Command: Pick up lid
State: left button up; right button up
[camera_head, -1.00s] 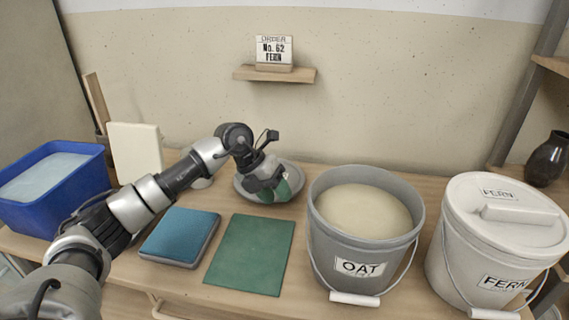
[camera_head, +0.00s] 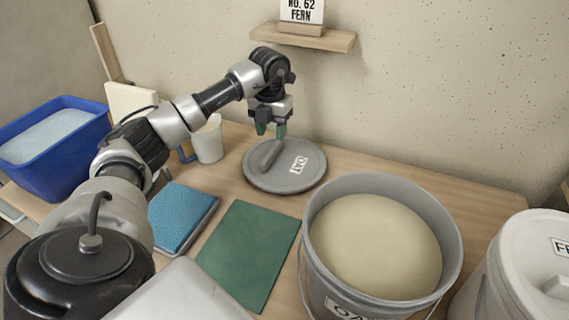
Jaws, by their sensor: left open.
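A round grey lid (camera_head: 285,177) lies flat on the table behind the green mat. It has a bar handle (camera_head: 270,154) on its left part and a label reading OAT, upside down in the view. My left gripper (camera_head: 270,131) is open and empty, pointing down just above the handle's far end. A grey bucket (camera_head: 315,245) of cream glaze stands open at the lower right, its label partly cut off. A white bucket with its lid on (camera_head: 535,240) is cut off at the right edge. My right gripper is out of view.
A green mat (camera_head: 250,250) and a blue sponge on a tray (camera_head: 180,217) lie in front. A white mug (camera_head: 208,140) stands left of the grey lid. A blue tub (camera_head: 75,165) is at far left. A wall shelf (camera_head: 310,37) holds an order card reading No. 62 FERN.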

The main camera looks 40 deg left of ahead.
aim_at(273, 149)
pick_arm(q)
jog(key=shift+w+f+b, duration=0.15)
jog(key=shift+f+b, duration=0.5)
jog(key=shift+f, duration=1.9)
jog(key=shift+f, duration=0.25)
grip_shut()
